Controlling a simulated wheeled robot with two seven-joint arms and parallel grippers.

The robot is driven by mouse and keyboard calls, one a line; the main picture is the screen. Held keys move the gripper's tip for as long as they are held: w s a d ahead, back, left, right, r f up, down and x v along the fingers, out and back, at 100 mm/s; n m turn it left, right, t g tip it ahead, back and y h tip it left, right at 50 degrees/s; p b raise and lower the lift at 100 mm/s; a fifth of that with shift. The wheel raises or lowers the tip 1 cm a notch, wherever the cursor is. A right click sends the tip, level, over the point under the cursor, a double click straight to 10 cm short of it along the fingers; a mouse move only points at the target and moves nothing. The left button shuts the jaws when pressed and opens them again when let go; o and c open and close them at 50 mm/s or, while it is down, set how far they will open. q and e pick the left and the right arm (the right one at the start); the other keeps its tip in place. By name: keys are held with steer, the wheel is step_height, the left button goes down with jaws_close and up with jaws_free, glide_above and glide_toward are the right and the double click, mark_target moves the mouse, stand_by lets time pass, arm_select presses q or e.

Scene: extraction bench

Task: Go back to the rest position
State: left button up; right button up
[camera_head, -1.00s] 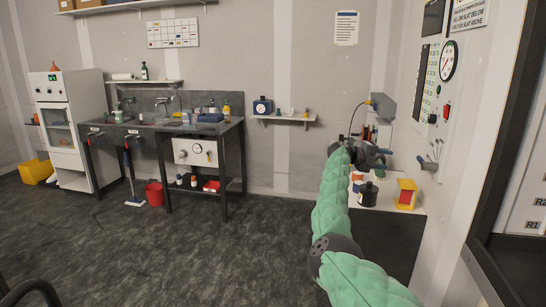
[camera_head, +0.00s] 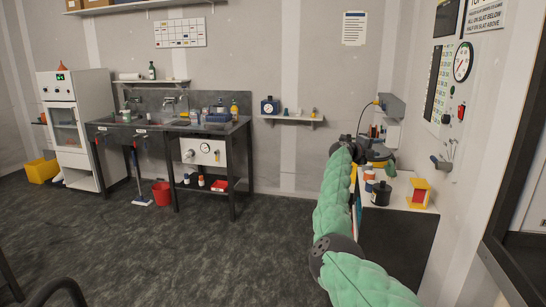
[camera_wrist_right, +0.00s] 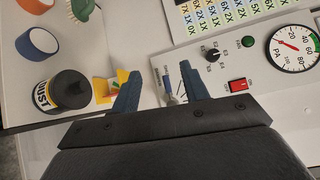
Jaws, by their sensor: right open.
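My right arm in its green sleeve reaches forward to the side bench at the right of the head view. My right gripper (camera_head: 372,152) is small and dark there, above the far part of the bench. In the right wrist view the gripper (camera_wrist_right: 159,72) shows two blue-grey fingers apart, with nothing between them. Beyond them are a yellow holder (camera_wrist_right: 103,88) and the control panel (camera_wrist_right: 222,72). My left gripper is not in view.
The side bench (camera_head: 398,212) bears a black jar (camera_head: 381,194) and a yellow-red holder (camera_head: 419,191). The jar (camera_wrist_right: 62,92) also shows close by in the wrist view. A gauge panel (camera_head: 447,95) hangs on the right wall. The dark floor (camera_head: 250,255) is clear in the middle.

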step_height(320, 180, up, 21)
steer(key=w+a+n+t+y, duration=0.1)
steer(key=a+n+t+y, duration=0.1)
steer(key=n+t+y, duration=0.75)
steer(key=s+a+r+n+t+y, duration=0.45)
steer(key=s+r+n+y, duration=0.45)
steer(key=n, duration=0.6)
steer(key=s+a+f+n+g+h, duration=0.1)
steer(key=s+a+f+n+g, duration=0.3)
steer(key=s+f, duration=1)
steer(key=s+a+f+n+g, duration=0.1)
steer(key=s+a+f+g, duration=0.35)
steer(key=s+f, duration=0.9)
steer(key=s+a+f+n+g+h, duration=0.1)
steer(key=s+a+f+n+g, duration=0.3)
steer(key=s+f, duration=0.95)
steer(key=s+a+f+g, duration=0.3)
steer(key=s+f+g, duration=0.1)
steer(key=s+f, duration=1.3)
steer(key=s+a+f+g, duration=0.4)
steer(key=s+f, duration=1.4)
steer(key=shift+s, duration=0.4)
steer(key=shift+n, duration=0.25)
